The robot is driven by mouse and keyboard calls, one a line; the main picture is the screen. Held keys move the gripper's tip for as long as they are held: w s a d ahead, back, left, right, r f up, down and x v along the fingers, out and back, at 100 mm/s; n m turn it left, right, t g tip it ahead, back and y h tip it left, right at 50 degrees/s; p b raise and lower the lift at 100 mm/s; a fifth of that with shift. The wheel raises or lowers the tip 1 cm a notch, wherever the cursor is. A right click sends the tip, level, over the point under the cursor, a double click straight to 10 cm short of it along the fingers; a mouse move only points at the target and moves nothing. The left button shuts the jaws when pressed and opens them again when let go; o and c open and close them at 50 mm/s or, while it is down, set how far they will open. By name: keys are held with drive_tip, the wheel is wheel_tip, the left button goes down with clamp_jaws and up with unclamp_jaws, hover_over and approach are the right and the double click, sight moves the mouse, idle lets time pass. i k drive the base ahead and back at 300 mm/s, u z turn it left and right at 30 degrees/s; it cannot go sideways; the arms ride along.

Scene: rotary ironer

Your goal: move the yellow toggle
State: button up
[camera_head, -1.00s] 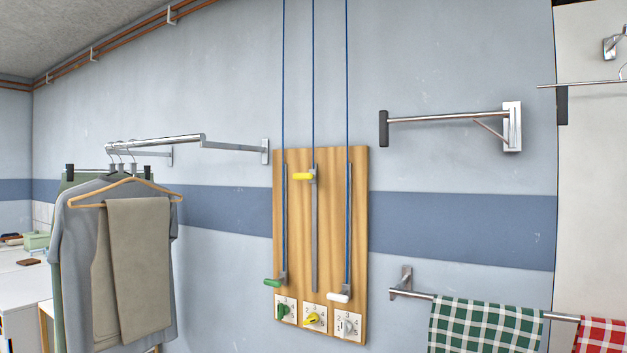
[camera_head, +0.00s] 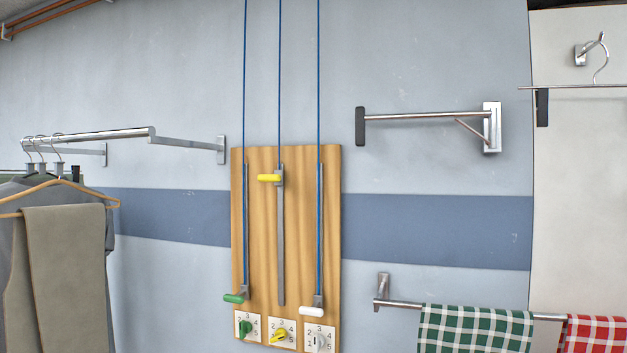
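A wooden board (camera_head: 263,220) on the blue-grey wall carries three vertical slots with sliding handles and blue cords running up. The yellow handle (camera_head: 269,178) is near the top of the middle slot. The green handle (camera_head: 235,298) is low in the left slot, and the white handle (camera_head: 312,311) is low in the right slot. Below them are numbered dials: a green knob (camera_head: 245,329), a yellow knob (camera_head: 280,334) and a white knob (camera_head: 318,341). The yellow knob is tilted, its exact setting too small to tell. My gripper is not in view.
A clothes rail (camera_head: 95,136) with hanging garments (camera_head: 65,280) is at left. A wall bracket arm (camera_head: 425,116) sticks out right of the board. A lower rail (camera_head: 400,303) holds green (camera_head: 470,328) and red checked towels (camera_head: 597,334).

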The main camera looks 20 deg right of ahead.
sight(277, 178)
drive_tip(key=u, duration=0.35)
drive_tip(key=i, duration=0.35)
drive_tip(key=u, duration=1.8)
